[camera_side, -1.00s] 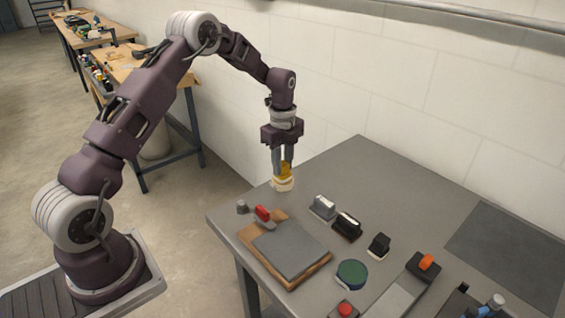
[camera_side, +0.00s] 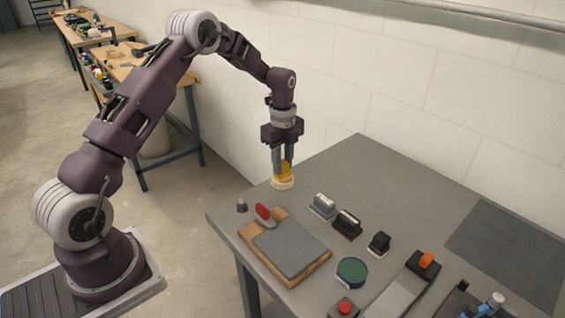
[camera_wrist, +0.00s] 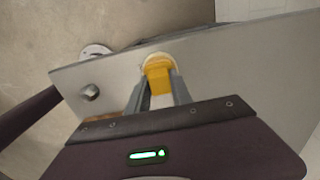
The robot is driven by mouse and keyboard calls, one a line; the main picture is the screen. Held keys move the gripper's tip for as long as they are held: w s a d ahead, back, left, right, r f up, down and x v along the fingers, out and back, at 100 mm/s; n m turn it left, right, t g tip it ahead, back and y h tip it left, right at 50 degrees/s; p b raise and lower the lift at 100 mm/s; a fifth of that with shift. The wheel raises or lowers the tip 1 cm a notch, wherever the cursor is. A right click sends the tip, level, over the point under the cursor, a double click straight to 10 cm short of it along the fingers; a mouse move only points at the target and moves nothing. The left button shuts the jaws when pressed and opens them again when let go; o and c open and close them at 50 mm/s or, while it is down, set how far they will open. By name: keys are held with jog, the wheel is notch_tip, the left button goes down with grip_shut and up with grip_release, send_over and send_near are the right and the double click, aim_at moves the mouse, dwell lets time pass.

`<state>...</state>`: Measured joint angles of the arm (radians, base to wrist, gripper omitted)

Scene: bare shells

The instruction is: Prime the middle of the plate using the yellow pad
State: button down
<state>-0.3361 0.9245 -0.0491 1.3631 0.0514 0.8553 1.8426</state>
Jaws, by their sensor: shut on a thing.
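The yellow pad (camera_side: 285,170) has a yellow grip and a pale round base. My gripper (camera_side: 282,163) is shut on its yellow grip, and the pad is upright at the back left part of the table. I cannot tell whether its base touches the tabletop. The pad (camera_wrist: 158,75) also shows between the fingers in the wrist view. The grey plate (camera_side: 290,247) lies flat on a wooden board (camera_side: 262,264), in front and to the right of the pad. A red-handled clamp (camera_side: 264,214) sits at the plate's back left edge.
Several small blocks stand right of the plate: a white-topped one (camera_side: 323,205), a dark one (camera_side: 347,223) and a black one (camera_side: 379,243). A green round pad (camera_side: 352,271) and a red button (camera_side: 345,308) are nearer. A small grey knob (camera_side: 242,205) is at the left edge.

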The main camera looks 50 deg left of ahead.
aim_at(283, 163)
jog(key=shift+f, duration=0.1)
jog(key=shift+r, duration=3.55)
